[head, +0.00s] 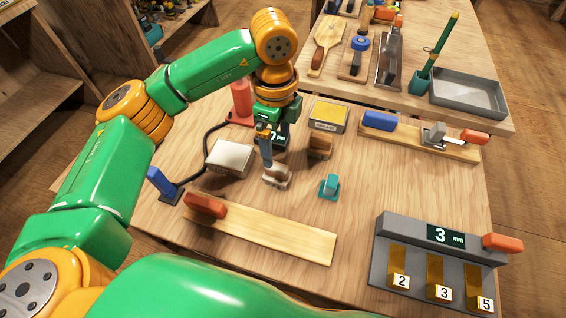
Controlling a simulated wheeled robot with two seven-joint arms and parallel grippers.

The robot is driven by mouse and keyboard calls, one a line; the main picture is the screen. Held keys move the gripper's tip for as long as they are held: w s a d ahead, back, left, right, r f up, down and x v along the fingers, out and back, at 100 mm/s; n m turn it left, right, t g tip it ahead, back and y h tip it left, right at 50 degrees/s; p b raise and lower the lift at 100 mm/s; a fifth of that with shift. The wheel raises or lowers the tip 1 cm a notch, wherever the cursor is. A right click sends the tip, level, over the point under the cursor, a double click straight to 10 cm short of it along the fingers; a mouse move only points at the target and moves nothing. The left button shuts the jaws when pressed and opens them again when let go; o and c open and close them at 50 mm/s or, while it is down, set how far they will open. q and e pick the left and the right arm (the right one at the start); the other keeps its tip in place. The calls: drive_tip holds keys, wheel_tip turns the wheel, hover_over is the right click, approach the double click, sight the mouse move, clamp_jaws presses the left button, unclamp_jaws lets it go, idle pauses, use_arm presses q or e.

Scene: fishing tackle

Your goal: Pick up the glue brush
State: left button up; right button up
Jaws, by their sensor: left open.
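A slim green stick with a yellow tip (446,35) leans up out of a teal holder (420,82) on the far table; it looks like the glue brush, though its lower end is hidden. My left gripper (276,174) is open, low over the middle of the near table and well away from that stick. Parts near its fingers overlap in the picture, and I see nothing clearly held. My right gripper is not in view.
A grey tray (468,91) stands right of the holder. Near my gripper are a white-topped block (230,157), a yellow-topped box (328,115) and a small teal item (329,186). A wooden board (270,236) and a numbered grey rack (385,252) lie closer.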

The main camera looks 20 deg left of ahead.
sight(277, 175)
use_arm(q)
drive_tip(key=f+b, duration=0.2)
drive_tip(key=f, duration=0.1)
drive_tip(key=f+b, duration=0.2)
drive_tip(key=b, duration=0.1)
drive_tip(key=shift+s+f, duration=0.2)
drive_tip(key=shift+f, duration=0.2)
wheel_tip(277, 175, down, 7)
drive_tip(key=shift+a+r+p, duration=0.15)
drive_tip(key=shift+p, duration=0.85)
clamp_jaws()
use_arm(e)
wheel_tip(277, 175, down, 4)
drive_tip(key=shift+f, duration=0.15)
